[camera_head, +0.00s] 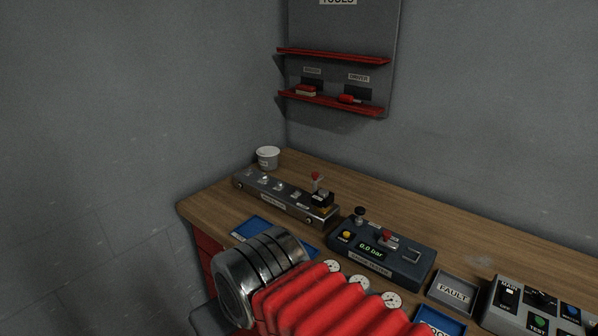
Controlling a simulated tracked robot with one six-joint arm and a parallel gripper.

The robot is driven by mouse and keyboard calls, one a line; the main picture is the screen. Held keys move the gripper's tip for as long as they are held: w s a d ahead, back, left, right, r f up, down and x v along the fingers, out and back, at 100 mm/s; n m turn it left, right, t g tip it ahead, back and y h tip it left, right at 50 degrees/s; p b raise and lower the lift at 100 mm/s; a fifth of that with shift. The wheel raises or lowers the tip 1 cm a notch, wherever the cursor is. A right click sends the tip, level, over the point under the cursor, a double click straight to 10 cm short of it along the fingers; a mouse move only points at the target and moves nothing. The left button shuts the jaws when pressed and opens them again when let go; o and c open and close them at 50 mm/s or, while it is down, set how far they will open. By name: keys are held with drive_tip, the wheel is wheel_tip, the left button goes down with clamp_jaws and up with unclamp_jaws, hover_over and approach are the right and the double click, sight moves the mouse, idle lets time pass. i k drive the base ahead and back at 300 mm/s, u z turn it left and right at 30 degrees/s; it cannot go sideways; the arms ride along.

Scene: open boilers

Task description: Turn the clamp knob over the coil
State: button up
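A red-topped clamp knob (315,176) stands upright on a thin stem near the right end of a long grey metal fixture (272,197) on the bench. A small dark block (322,200) with a brownish side, which looks like the coil, sits just below and beside the knob in the picture. I cannot tell whether the knob presses on it. A red-sleeved arm part with a banded metal joint, which looks like mine, fills the lower middle, in front of and below the fixture. My gripper's fingers do not show.
The bench's back strip is clear.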

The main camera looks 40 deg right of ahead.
sight(316, 178)
drive_tip(key=u, duration=1.5)
drive_tip(key=k, duration=0.7)
drive_tip(key=z, duration=0.8)
drive_tip(key=i, duration=1)
drive_tip(key=z, duration=0.05)
